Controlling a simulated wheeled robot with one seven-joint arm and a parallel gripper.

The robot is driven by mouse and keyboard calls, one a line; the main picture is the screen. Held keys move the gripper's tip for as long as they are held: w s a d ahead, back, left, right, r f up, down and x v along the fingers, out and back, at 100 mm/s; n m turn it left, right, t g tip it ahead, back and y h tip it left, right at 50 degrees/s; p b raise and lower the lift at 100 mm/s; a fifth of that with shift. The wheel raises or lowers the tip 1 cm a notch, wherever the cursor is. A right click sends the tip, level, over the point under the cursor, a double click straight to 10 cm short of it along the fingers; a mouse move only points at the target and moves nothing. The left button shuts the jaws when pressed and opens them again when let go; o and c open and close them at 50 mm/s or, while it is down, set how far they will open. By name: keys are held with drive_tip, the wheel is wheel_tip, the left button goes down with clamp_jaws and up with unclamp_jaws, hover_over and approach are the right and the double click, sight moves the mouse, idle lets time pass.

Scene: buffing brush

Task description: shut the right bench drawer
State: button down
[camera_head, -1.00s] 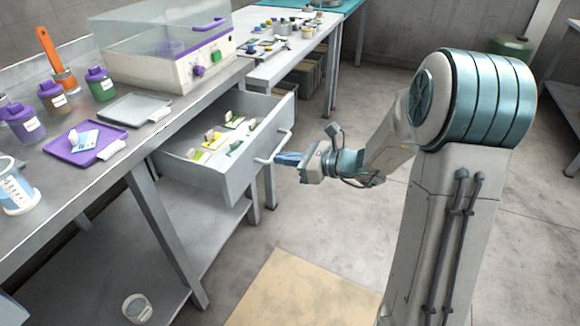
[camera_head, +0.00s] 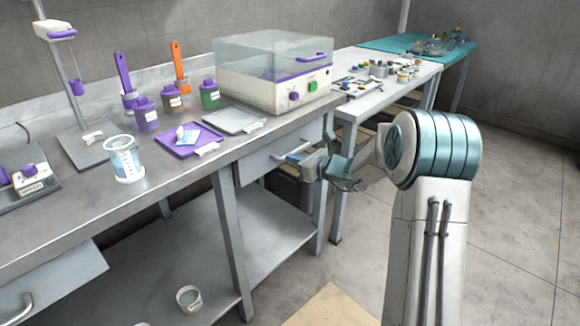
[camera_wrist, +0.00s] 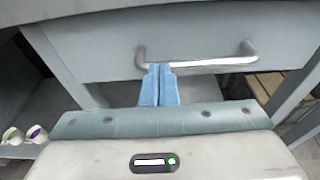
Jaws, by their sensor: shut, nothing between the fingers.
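The right bench drawer (camera_head: 262,161) is pushed in under the bench top in the head view, with no interior showing. Its grey front (camera_wrist: 100,45) spans the wrist view just below the bench edge. Its metal bar handle (camera_wrist: 205,66) crosses the middle of that view. My gripper (camera_head: 300,158) is at the drawer front by the handle. In the wrist view its blue fingers (camera_wrist: 160,72) are shut together with nothing between them, tips at the left part of the handle. I cannot tell whether they touch it or the front.
The bench top (camera_head: 85,205) holds a clear-lidded machine (camera_head: 275,75), a purple tray (camera_head: 187,142), a grey tray (camera_head: 234,120) and several jars. A second drawer front (camera_head: 65,285) shows at lower left. A white table (camera_head: 400,78) stands beyond the bench. Open floor lies at right.

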drive_tip(key=shift+w+a+r, duration=0.1)
drive_tip(key=shift+a+r, duration=0.05)
drive_tip(key=shift+r, duration=0.05)
drive_tip(key=shift+a+r, duration=0.15)
idle(0.3)
